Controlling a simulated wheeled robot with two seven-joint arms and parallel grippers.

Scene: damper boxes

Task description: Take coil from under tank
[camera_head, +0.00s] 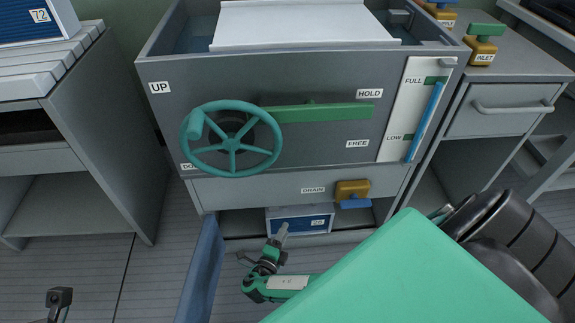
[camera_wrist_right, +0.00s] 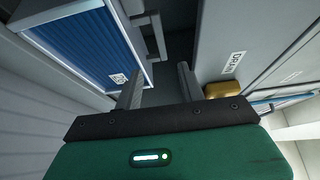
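The coil (camera_head: 298,224) is a white-framed box with a blue finned face and a small number label. It sits in the low opening under the grey tank (camera_head: 330,80). In the right wrist view the coil (camera_wrist_right: 85,45) fills the upper left. My right gripper (camera_head: 264,246) is in front of the opening, just before the coil's left part. In the wrist view its two fingers (camera_wrist_right: 158,88) stand apart with nothing between them, the left one close to the coil's edge. Whether it touches is unclear. Only a small grey part of my left gripper (camera_head: 60,298) shows at the bottom left.
A blue door (camera_head: 204,268) stands open left of the opening. The drain valve (camera_head: 352,192), yellow with a blue handle, sits above the opening's right side. A green handwheel (camera_head: 231,139) and a long green lever (camera_head: 318,112) are on the tank's front. Side cabinets flank the tank.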

